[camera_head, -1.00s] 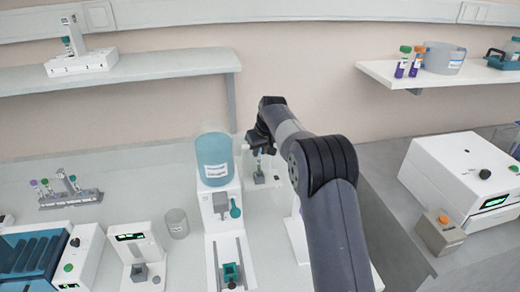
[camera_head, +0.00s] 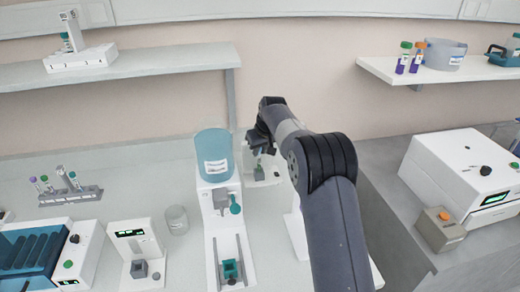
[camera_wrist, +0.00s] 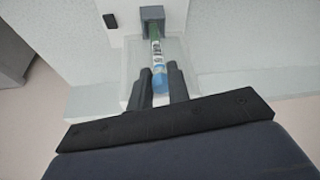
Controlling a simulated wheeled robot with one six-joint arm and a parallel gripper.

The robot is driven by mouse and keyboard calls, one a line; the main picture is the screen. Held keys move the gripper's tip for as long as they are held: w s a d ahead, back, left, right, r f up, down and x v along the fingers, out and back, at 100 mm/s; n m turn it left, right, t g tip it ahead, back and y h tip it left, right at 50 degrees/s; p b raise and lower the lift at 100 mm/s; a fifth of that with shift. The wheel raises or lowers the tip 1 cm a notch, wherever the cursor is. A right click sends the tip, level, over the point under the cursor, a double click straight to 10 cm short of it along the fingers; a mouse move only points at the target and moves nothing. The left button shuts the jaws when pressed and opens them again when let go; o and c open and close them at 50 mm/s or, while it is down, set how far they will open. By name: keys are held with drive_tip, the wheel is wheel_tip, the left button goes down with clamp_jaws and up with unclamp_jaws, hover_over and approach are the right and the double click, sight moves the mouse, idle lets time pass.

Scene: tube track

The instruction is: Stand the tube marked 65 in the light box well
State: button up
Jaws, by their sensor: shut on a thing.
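My gripper (camera_wrist: 160,85) is shut on a tube (camera_wrist: 157,58) with a blue end between the fingers and a green far end. The tube's label has dark marks too small to read as a number. Its green end is at the mouth of a grey square well (camera_wrist: 151,14) on a white device; I cannot tell how deep it sits. In the head view my gripper (camera_head: 264,138) is above this white device (camera_head: 270,176) and its grey well (camera_head: 258,173), partly hidden by my arm. I cannot tell for sure whether this is the light box.
A white stand (camera_head: 213,232) with a blue-liquid container (camera_head: 213,157) is just left of my gripper. Further left are a glass beaker (camera_head: 176,218), a device with a green display (camera_head: 130,238) and a tube rack (camera_head: 70,196). A white instrument (camera_head: 455,178) stands at right.

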drive_tip(key=shift+f, duration=0.15)
drive_tip(key=shift+f+b, duration=0.3)
drive_tip(key=shift+f, duration=0.2)
drive_tip(key=o, duration=0.9)
drive_tip(key=shift+c, duration=0.2)
drive_tip(key=shift+r, duration=0.15)
drive_tip(key=b+v, duration=0.1)
drive_tip(key=v, duration=0.9)
drive_tip(key=shift+s+r+b, duration=0.2)
drive_tip(key=shift+r+b, duration=0.05)
drive_tip(key=shift+b, duration=0.1)
